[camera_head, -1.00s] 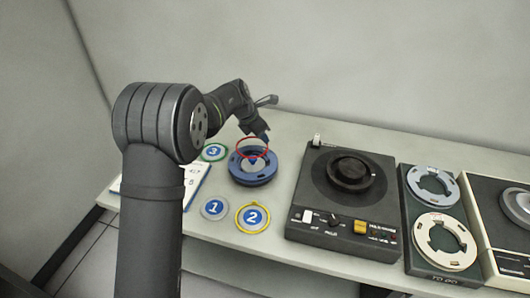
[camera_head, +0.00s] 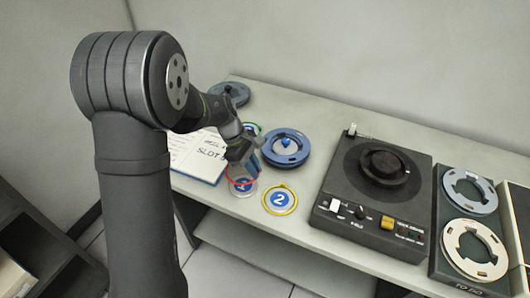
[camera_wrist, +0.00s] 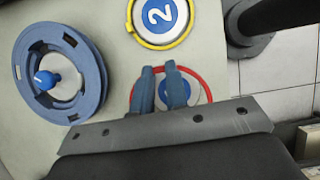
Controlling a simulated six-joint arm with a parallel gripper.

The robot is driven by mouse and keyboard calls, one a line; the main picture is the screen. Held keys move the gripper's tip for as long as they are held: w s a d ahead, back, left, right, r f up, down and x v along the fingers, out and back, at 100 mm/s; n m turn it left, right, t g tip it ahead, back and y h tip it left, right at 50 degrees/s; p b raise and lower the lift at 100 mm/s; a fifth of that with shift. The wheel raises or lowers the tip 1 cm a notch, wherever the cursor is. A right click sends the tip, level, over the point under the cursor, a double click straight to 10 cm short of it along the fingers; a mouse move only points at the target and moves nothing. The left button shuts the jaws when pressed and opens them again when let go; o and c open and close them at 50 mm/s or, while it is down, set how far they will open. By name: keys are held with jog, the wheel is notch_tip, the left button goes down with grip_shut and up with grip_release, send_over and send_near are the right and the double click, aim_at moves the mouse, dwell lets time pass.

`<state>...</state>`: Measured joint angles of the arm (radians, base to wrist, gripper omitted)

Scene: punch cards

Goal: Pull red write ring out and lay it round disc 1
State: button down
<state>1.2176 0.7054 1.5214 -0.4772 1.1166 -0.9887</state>
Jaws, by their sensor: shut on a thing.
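My gripper (camera_head: 243,162) is shut on the thin red ring (camera_head: 240,183), and its fingertips (camera_wrist: 161,70) also show in the wrist view. The ring hangs over disc 1 (camera_head: 244,191), a grey disc with a blue centre. In the wrist view the red ring (camera_wrist: 207,86) frames the part of disc 1 (camera_wrist: 194,96) that shows. The fingers hide part of both. The ring looks a little above the disc in the head view; the exact gap is hard to tell. The blue reel (camera_head: 303,150) with its blue knob (camera_wrist: 42,79) lies behind, apart from the ring.
Disc 2 (camera_head: 280,199) in its yellow ring lies just right of disc 1. Disc 3's green ring (camera_head: 254,128) is partly hidden behind my arm. An open booklet (camera_head: 195,157) lies left. A dark drive unit (camera_head: 335,183) stands right. The table's front edge is close.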

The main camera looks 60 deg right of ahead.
jog(key=shift+a+f, duration=0.2)
jog(key=shift+a, duration=0.2)
send_over(259, 192)
jog(key=w, duration=0.2)
jog(key=shift+s+f, duration=0.1)
jog(key=shift+f, duration=2.25)
jog(key=shift+f, duration=0.95)
jog(key=c, duration=1.3)
grip_release()
jog(key=shift+c, duration=1.3)
jog(key=shift+r, duration=3.5)
jog(key=shift+f, duration=0.1)
